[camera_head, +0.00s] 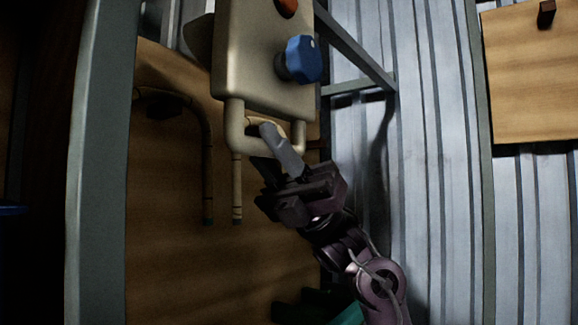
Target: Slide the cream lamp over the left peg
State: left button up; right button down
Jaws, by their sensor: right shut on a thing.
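The cream lamp (245,58) is a boxy cream body at the top centre, partly cut off by the upper edge. It has a blue knob (303,59), an orange round part at its top and a U-shaped cream handle (238,137) at its lower end. My right gripper (284,148) comes from below right and is shut on the handle, with one grey finger across it. My left gripper is out of view.
A wooden board (165,260) in a grey metal frame (97,180) lies left of and behind the lamp. A bent cane (207,165) hangs over it. A corrugated metal wall (440,200) fills the right, with another wooden board (525,90) on it.

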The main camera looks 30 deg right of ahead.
jog(key=shift+a+f, duration=0.1)
jog(key=c, duration=1.3)
grip_release()
jog(key=shift+a, duration=0.2)
jog(key=b+v, duration=0.4)
jog(key=v, duration=0.3)
jog(key=shift+d+f, duration=0.2)
jog(key=shift+d, duration=0.15)
